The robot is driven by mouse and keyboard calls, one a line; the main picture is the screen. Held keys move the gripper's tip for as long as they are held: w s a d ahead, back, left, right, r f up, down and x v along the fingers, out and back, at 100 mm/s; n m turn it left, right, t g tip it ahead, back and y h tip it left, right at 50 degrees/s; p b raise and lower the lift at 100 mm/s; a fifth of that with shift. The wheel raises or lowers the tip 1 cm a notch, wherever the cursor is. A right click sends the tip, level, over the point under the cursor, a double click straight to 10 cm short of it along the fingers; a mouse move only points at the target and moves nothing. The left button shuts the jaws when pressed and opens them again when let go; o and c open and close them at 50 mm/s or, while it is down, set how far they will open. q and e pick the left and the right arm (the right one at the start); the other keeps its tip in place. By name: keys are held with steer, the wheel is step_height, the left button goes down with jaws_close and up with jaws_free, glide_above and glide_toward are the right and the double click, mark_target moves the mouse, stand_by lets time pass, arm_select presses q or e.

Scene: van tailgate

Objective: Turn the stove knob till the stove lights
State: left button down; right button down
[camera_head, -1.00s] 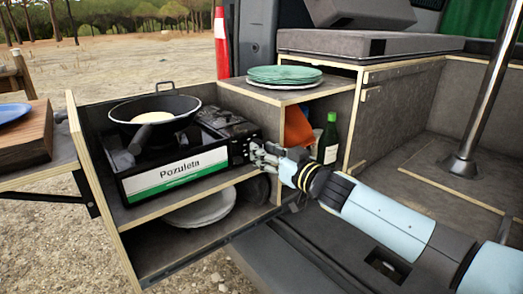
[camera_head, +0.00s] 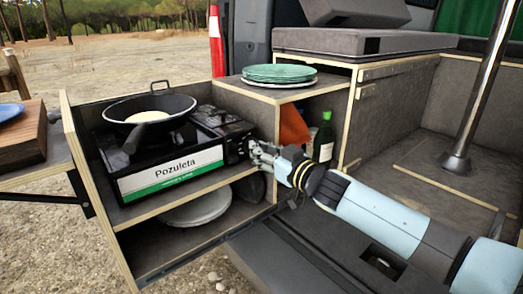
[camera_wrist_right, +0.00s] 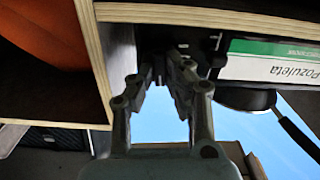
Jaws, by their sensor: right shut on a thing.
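The black camping stove (camera_head: 170,160) with a white and green "Pozuleta" front stands on the upper shelf of the pull-out unit. A black pan (camera_head: 150,110) with something pale in it sits on its left part. My right gripper (camera_head: 252,150) is at the stove's right front end, where the knob is. It is shut on the knob, which the fingers hide. In the right wrist view the gripper (camera_wrist_right: 158,65) reaches to the stove's dark front beside the label (camera_wrist_right: 270,60). No flame can be made out under the pan. My left gripper is not in view.
Green plates (camera_head: 281,73) are stacked on the ledge right of the stove. A green bottle (camera_head: 325,138) and an orange thing (camera_head: 293,126) stand in the compartment below. Pale plates (camera_head: 197,207) lie on the lower shelf. A wooden board (camera_head: 22,135) is at the left.

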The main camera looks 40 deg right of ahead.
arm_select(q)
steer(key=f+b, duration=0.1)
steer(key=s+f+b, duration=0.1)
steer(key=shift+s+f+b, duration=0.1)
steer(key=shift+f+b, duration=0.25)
arm_select(e)
steer(key=n, duration=2.3)
steer(key=shift+a+f, duration=0.15)
steer(key=shift+f, duration=0.25)
steer(key=c, duration=1.3)
jaws_free()
steer(key=shift+c, duration=0.2)
steer(key=shift+r, duration=0.1)
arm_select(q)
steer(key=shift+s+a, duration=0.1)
